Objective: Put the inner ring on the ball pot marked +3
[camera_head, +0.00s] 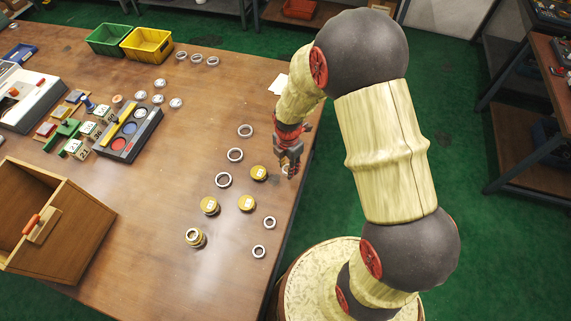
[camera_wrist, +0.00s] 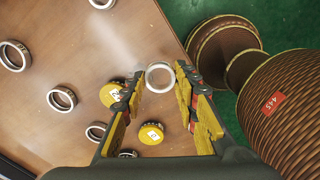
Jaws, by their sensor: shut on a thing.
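My gripper (camera_head: 287,160) is shut on a small pale metal ring (camera_wrist: 158,90), held between the fingertips in the wrist view. In the head view it hangs near the table's right edge, and the ring is mostly hidden by the fingers. Yellow-topped ball pots with white labels stand to its left: one close by (camera_head: 258,173), one lower (camera_head: 246,203), one further left (camera_head: 209,205). Another yellow pot (camera_head: 195,239) has a ring on top. The labels are too small to read surely, so I cannot tell which is +3. Two pots (camera_wrist: 151,134) show below the fingers in the wrist view.
Larger loose rings (camera_head: 223,187) lie in a row left of my gripper, and two smaller rings (camera_head: 258,257) lie nearer the front edge. A wooden box (camera_head: 85,225), a tray with coloured discs (camera_head: 150,122) and yellow (camera_head: 147,45) and green bins stand further left.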

